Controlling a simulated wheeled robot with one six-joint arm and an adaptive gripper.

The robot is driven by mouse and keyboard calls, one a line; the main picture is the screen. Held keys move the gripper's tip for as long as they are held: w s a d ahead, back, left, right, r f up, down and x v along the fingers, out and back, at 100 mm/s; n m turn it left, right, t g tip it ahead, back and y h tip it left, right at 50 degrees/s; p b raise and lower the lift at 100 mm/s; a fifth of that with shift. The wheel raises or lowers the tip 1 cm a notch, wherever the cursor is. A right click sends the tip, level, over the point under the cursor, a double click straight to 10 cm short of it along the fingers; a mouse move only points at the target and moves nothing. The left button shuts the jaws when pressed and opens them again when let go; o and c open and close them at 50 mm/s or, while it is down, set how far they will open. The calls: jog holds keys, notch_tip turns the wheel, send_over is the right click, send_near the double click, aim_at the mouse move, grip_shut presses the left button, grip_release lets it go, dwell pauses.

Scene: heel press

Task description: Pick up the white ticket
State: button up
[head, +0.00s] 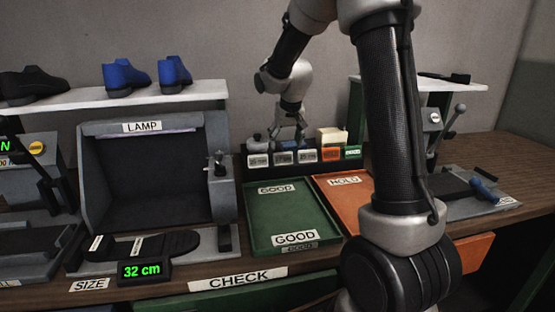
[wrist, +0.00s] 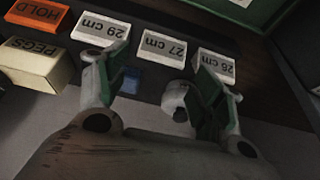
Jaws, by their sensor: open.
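I cannot single out one white ticket for certain. White cards marked 28 cm (wrist: 215,66), 27 cm (wrist: 162,48) and 29 cm (wrist: 101,30) sit in a row on the dark rack, upside down in the wrist view. In the head view the 28 card (head: 257,160), 27 card (head: 283,158) and 29 card (head: 307,156) are at the back. My gripper (head: 290,141) hangs above and behind this row, fingers apart. In the wrist view my gripper (wrist: 160,65) is empty, with the 27 cm card between and beyond its fingertips.
An orange HOLD block (wrist: 38,15) and cream PEGS box (wrist: 24,68) stand beside the cards. A small blue thing (wrist: 131,81) and a pale round thing (wrist: 177,99) lie near the fingers. A green GOOD tray (head: 290,215) and orange HOLD tray (head: 340,200) are in front, empty.

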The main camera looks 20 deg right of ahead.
aim_at(283, 153)
jog(key=x, duration=0.7)
jog(key=shift+a+f, duration=0.1)
jog(key=shift+f, duration=0.25)
jog(key=shift+c, duration=0.2)
jog(key=c, duration=0.3)
